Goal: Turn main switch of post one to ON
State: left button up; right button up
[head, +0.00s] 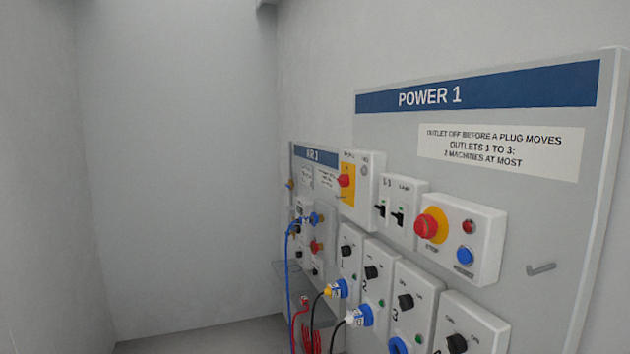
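The board headed POWER 1 (390,126) is on the wall at the right in the head view. A white box at its left edge carries a red rotary knob on a yellow plate (348,198), which looks like the main switch. The red knob (344,181) is seen at a steep angle, and I cannot read its position or the small lettering. Neither of my grippers is in view.
Right of the switch are two black toggles (380,210), then a stop box with a red mushroom button (428,226) and blue button (465,254). Below are outlets with black knobs (406,301) and plugged cables. The AIR board (316,155) and a grey shelf (290,275) stand left.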

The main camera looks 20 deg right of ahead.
aim_at(344, 180)
jog(key=i+z, duration=0.2)
jog(key=i, duration=0.3)
jog(key=i+j+z, duration=0.15)
jog(key=i, duration=0.35)
jog(key=i+j+z, duration=0.2)
jog(key=i, duration=0.3)
